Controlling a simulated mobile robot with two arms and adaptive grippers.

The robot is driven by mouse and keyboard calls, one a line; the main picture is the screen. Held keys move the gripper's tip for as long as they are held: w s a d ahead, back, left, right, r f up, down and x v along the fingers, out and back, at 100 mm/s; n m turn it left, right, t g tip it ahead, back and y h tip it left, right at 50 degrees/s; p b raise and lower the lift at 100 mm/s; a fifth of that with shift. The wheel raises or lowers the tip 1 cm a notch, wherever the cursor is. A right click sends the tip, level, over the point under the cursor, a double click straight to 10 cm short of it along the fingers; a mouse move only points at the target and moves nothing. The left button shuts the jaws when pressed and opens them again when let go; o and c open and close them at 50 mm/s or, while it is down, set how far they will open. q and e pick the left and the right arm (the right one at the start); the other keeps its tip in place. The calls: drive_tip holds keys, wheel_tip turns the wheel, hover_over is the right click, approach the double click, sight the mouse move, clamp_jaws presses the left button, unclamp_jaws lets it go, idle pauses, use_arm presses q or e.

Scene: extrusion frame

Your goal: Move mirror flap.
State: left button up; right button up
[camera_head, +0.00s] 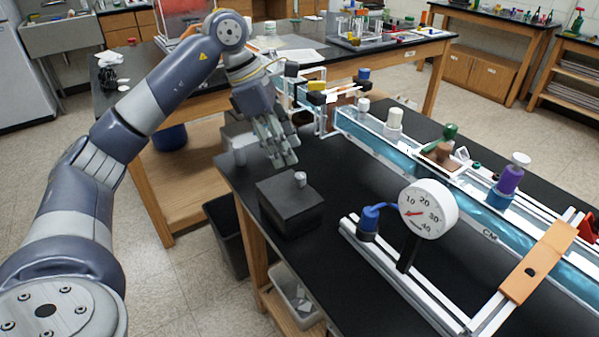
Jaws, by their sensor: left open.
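My left arm comes in from the left, and its gripper (284,158) hangs open, pointing down over the black bench top. It is behind the black box (290,210), near the clear-walled frame (318,105) at the back end of the long rail. No object shows between its fingers. I cannot tell for certain which part is the mirror flap. A small pale tilted plate (461,154) stands on the rail beside a brown block and a green knob, well to the right of the gripper. My right gripper is not in view.
The long extrusion rail (400,150) with blue sides runs diagonally across the bench (350,185). A round dial gauge (428,209) stands in front of it, beside a blue-capped post (369,217). Bare bench lies between the gripper, box and rail.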

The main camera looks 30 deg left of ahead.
sight(299, 175)
use_arm(q)
drive_tip(key=x, duration=0.7)
drive_tip(key=shift+d+f, duration=0.15)
drive_tip(key=shift+f, duration=0.1)
clamp_jaws()
